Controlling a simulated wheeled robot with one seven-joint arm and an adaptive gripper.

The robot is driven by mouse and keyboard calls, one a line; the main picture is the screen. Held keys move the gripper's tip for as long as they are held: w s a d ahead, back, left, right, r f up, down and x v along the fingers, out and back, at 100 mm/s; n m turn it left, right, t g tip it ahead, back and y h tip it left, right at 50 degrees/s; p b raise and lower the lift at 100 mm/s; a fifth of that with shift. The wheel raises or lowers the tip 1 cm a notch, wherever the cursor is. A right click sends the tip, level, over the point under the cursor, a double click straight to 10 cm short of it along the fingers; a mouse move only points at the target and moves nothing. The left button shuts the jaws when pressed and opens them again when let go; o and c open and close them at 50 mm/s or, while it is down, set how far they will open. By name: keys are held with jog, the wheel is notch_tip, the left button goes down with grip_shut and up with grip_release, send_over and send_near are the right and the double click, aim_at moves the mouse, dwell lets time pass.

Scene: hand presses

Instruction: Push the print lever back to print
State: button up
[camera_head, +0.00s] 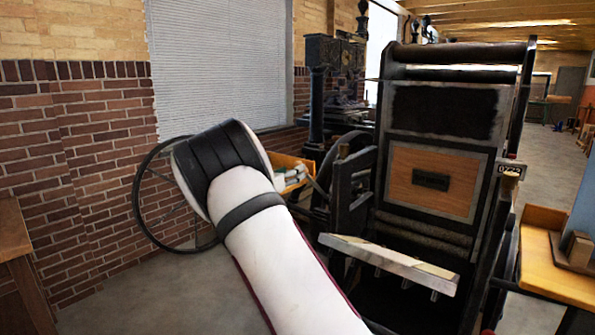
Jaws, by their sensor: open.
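The hand press (440,130) stands at centre right, a dark metal frame with an upright plate holding a wooden panel (430,182). A black roller (455,53) lies across its top. At its right side is a short dark lever with a pale wooden end (512,170); I cannot tell for sure that it is the print lever. A pale bar (390,262) crosses the front of the press. My white arm with black bands reaches up from the bottom middle, left of the press, and hides part of it. My gripper is not in view.
A large spoked wheel (141,190) shows behind my arm at left. A wooden tray (290,172) with papers stands behind it. A yellow wooden table (565,278) is close on the press's right. A wooden cabinet (14,240) is at far left. Some floor (110,300) is clear at lower left.

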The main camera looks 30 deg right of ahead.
jog(key=shift+x, duration=2.75)
jog(key=shift+s, duration=0.1)
grip_shut()
